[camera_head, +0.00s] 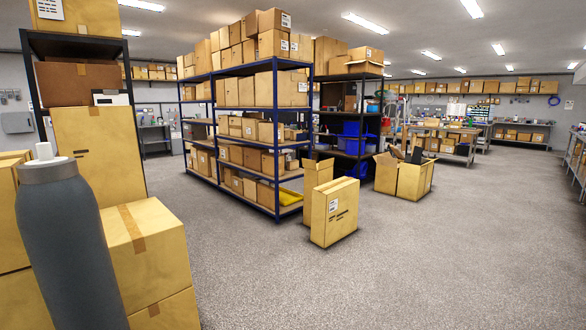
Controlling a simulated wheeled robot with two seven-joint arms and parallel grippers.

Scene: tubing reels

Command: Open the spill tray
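I cannot make out a spill tray in the head view. A flat yellow item (289,197) lies on the lowest level of the blue shelving, partly hidden by the frame; I cannot tell what it is. Blue bins (352,138) stand on the black rack behind. Neither of my grippers is in view.
Blue shelving (276,135) full of cartons stands mid-room. Cartons (334,211) and open boxes (404,177) stand on the floor before it. A dark grey bottle-shaped object (68,245) and stacked boxes (150,255) fill the near left. The grey floor (450,260) at right is clear.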

